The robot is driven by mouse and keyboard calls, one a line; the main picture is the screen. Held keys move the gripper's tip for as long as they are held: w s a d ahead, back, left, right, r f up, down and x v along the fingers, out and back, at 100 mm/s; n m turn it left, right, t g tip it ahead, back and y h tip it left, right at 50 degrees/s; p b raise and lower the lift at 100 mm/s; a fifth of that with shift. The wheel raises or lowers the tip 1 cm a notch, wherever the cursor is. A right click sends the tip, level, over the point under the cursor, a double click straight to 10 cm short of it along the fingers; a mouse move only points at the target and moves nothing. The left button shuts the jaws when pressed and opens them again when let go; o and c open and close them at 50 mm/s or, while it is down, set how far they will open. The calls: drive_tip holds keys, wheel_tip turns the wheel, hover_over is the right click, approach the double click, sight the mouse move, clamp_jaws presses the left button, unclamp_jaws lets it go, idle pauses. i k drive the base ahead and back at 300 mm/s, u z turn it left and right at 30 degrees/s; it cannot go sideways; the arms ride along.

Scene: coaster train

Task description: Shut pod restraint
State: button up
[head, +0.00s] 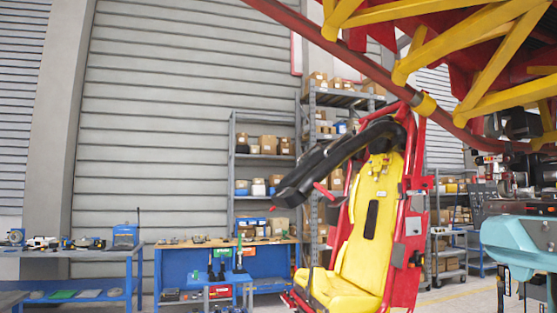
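The pod (370,235) has a yellow seat in a red frame and stands right of centre in the head view. Its black padded restraint (335,158) is hinged near the top of the seat back. The restraint is raised, sticking out forward and to the left, well clear of the seat cushion (340,290). A small red handle (327,193) shows near the restraint's front part. The seat is empty. The lower end of the pod is cut off by the picture's bottom edge. I cannot make out my gripper in this view.
Red and yellow track beams (440,50) hang overhead at the upper right. A teal rounded body (520,245) with dark parts is at the right edge. Blue workbenches (75,255) and shelves with boxes (263,160) stand behind. Some floor (460,295) is clear right of the pod.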

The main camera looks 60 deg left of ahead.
sight(294, 189)
drive_tip(key=u, duration=2.2)
drive_tip(key=i, duration=0.8)
drive_tip(key=u, duration=1.1)
drive_tip(key=i, duration=1.75)
drive_tip(key=z, duration=0.25)
drive_tip(key=i, duration=1.55)
drive_tip(key=z, duration=0.9)
